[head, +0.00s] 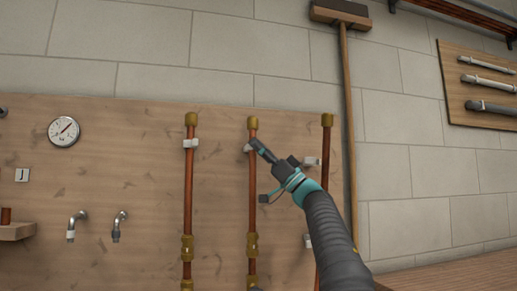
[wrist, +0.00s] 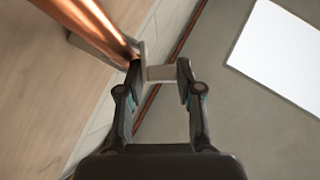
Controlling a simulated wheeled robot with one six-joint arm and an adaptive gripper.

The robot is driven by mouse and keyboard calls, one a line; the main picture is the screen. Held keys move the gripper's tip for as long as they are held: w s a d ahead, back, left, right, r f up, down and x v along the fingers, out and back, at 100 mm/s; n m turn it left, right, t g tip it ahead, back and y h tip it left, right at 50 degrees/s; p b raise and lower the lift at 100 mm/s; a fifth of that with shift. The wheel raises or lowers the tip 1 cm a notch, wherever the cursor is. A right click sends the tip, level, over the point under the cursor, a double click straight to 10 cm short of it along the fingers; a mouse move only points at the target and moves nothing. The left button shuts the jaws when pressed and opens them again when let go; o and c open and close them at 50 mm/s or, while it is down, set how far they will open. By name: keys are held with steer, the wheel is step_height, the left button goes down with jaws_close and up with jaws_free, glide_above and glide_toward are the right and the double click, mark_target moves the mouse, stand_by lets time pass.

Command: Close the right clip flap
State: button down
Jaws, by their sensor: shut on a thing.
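My gripper (head: 257,146) reaches up from the lower right to the upper part of the middle copper pipe (head: 252,195). A pale clip (head: 248,149) sits on that pipe, partly hidden by the fingertips. In the wrist view my gripper (wrist: 163,73) has a pale grey clip flap (wrist: 160,73) between its fingertips, close beside the copper pipe (wrist: 92,25). The flap's hinge and its exact angle are hidden. A white clip (head: 190,143) is around the left pipe. Another pale clip (head: 311,161) is beside the right pipe, apart from my gripper.
The right copper pipe (head: 326,145) stands close behind my arm. A lower pale clip (head: 309,240) shows beside it. A broom (head: 347,90) leans on the wall to the right. A gauge (head: 64,131) and two taps are on the wooden board (head: 130,180) at left.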

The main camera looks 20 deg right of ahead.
stand_by(0.3)
steer(key=c, duration=0.8)
jaws_free()
steer(key=shift+s, duration=0.15)
steer(key=shift+c, duration=0.2)
steer(key=v, duration=0.8)
